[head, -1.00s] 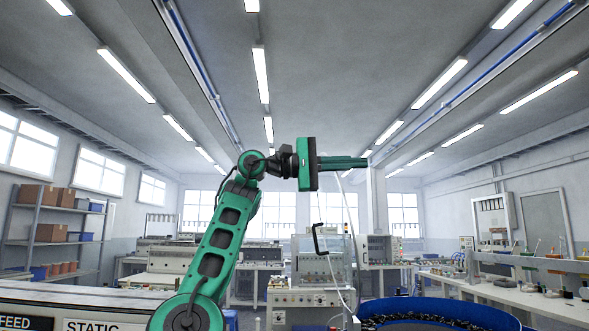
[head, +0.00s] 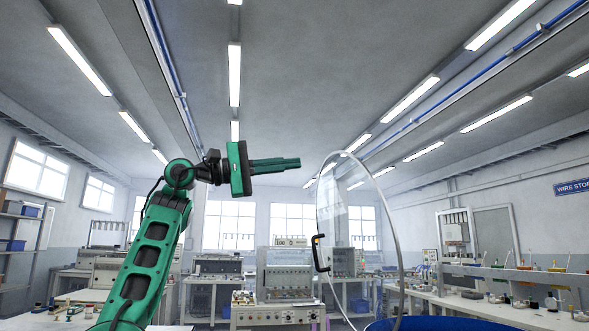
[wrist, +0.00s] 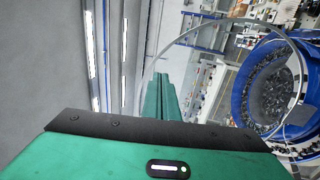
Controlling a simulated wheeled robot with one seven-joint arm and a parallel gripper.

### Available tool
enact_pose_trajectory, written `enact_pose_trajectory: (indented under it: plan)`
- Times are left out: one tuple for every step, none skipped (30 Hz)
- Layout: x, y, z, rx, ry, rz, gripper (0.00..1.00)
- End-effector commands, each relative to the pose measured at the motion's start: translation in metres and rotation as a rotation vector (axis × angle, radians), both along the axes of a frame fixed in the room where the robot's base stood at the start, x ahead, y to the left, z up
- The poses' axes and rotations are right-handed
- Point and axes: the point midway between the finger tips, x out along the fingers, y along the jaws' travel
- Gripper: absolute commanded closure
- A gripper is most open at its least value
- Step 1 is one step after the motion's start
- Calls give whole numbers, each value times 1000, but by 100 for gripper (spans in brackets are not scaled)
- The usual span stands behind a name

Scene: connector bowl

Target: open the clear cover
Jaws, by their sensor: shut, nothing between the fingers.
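The clear cover (head: 362,215) is a thin transparent round panel with a pale rim. In the head view it stands steeply raised, near upright, above the blue bowl (head: 440,323). Its black handle (head: 319,253) is on its left side. My gripper (head: 298,163) is shut and empty, with its green fingers pointing right, above and left of the handle and apart from it. In the wrist view my fingers (wrist: 160,93) show against the curved rim of the cover (wrist: 235,20), and the blue bowl (wrist: 240,93) holds many small dark parts.
A bench with small items (head: 500,290) runs along the right. Grey machines (head: 287,280) stand on benches behind. Shelving (head: 22,228) is at the far left. The space around my gripper is open air.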

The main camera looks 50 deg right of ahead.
Motion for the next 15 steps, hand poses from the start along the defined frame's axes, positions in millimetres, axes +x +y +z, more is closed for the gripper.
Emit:
enact_pose_trajectory:
  plan:
    - [-6, -6, 1, 3, -3, 0, 100]
    - [-9, -9, 2, 2, -3, 0, 100]
    - [-13, -14, 3, 3, -4, 0, 100]
    - [-17, -18, 4, 3, -3, 1, 100]
    - [-20, -22, 5, 3, -3, 1, 100]
    - [-25, -28, 6, 3, -4, 1, 100]
    - [-29, -33, 7, 3, -4, 1, 100]
    - [-33, -37, 8, 3, -4, 0, 100]
    - [-37, -42, 10, 2, -4, 0, 100]
    - [-41, -47, 10, 3, -5, 1, 100]
    - [-45, -51, 12, 2, -4, 1, 100]
    - [-49, -56, 13, 2, -4, 1, 100]
    - [-52, -61, 14, 2, -4, 1, 100]
    - [-55, -65, 15, 2, -4, 1, 100]
    - [-60, -70, 16, 2, -4, 1, 100]
